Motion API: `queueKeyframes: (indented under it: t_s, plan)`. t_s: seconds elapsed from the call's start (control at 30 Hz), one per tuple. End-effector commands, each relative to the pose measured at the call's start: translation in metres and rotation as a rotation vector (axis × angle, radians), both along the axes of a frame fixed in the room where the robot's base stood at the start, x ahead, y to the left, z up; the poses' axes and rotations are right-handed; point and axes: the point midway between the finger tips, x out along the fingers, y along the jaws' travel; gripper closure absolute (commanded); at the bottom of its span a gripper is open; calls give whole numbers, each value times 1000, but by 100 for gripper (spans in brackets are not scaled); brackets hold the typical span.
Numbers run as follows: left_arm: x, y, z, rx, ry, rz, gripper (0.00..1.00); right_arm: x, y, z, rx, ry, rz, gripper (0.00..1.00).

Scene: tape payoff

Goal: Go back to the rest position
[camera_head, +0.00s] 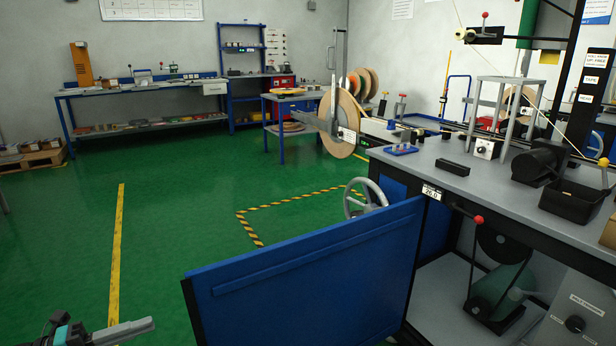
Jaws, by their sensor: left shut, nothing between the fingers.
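My left gripper (137,328) shows at the bottom left edge of the head view, low over the green floor. Its fingers are shut with nothing between them, and it touches nothing that I can see. Most of the left arm is out of frame. My right gripper is not in view.
A blue panel (310,275) stands close in front, right of my left gripper. Behind it is the grey machine table (440,185) with a large tape reel (338,122) and a handwheel (365,197). A workbench (150,90) lines the back wall. Green floor (60,240) is clear at left.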

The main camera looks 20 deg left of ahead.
Motion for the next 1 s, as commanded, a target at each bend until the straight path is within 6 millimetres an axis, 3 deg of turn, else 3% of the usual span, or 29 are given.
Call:
queueKeyframes:
  t_s: [0.17, 0.27, 0.43, 0.57, 0.67, 0.8, 1.0]
  plan:
    - [5, 5, -17, -64, 62, 106, 100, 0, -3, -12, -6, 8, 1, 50]
    - [8, 11, -46, -152, 156, 253, 100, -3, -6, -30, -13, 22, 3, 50]
    - [0, 14, -116, -329, 380, 543, 100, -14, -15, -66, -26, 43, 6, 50]
    - [-21, 2, -174, -454, 572, 751, 100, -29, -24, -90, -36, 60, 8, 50]
    - [-47, -18, -218, -539, 731, 901, 100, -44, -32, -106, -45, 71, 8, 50]
    - [-92, -61, -273, -635, 967, 1098, 100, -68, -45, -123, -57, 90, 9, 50]
    - [-166, -140, -323, -704, 1297, 1338, 100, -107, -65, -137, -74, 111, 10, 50]
